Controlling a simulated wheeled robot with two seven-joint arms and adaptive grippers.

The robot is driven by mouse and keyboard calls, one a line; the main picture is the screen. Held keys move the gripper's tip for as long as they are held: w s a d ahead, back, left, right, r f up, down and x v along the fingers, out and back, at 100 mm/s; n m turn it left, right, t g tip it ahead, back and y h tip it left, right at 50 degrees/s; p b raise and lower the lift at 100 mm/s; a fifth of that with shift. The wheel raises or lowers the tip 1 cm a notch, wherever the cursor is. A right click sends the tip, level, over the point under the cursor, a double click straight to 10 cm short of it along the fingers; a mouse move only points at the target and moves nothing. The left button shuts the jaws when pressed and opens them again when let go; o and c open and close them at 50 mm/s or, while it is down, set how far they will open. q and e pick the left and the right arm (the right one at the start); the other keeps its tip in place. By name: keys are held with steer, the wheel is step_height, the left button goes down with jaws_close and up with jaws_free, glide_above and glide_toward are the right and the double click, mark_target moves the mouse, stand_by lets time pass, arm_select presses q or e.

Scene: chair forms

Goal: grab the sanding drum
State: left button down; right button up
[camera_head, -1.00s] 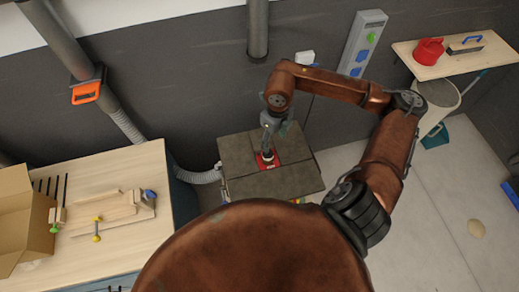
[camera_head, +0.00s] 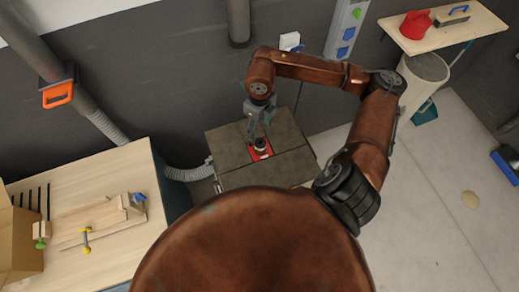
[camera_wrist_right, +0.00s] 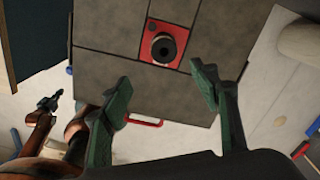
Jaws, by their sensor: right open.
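The sanding drum (camera_head: 260,145) is a short, dark cylinder with a hole in its top. It stands upright on a red square plate set in the dark work table. In the right wrist view the drum (camera_wrist_right: 164,47) is beyond the fingertips, roughly midway between their lines. My right gripper (camera_head: 258,131) hangs above the drum, its green fingers (camera_wrist_right: 163,80) spread apart with nothing between them. In the wrist view, a copper arm with a small dark end, apparently my left gripper (camera_wrist_right: 50,102), is at the left; its fingers are too small to read.
The dark table (camera_head: 235,178) has bare slabs around the red plate. A wooden bench (camera_head: 110,255) with clamped boards and a cardboard box (camera_head: 20,245) is at left. A grey bin (camera_head: 424,80) and a shelf (camera_head: 460,30) stand at right. A hose (camera_head: 188,174) runs beside the table.

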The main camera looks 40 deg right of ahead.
steer(key=b, duration=0.5)
glide_above(261, 143)
steer(key=f, duration=0.6)
steer(key=shift+s+a, duration=0.15)
steer(key=shift+a, duration=0.2)
steer(key=shift+s+f, duration=0.1)
steer(key=shift+f, duration=0.75)
steer(key=f, duration=0.1)
steer(key=f+p, duration=0.1)
steer(key=f, duration=0.1)
steer(key=f+p, duration=0.1)
steer(key=f, duration=0.1)
steer(key=shift+w+d+f, duration=0.1)
steer(key=shift+w+d, duration=0.15)
steer(key=shift+d, duration=0.1)
steer(key=shift+f, duration=0.4)
steer(key=c, duration=1.3)
steer(key=shift+r, duration=0.1)
steer(key=shift+c, duration=0.2)
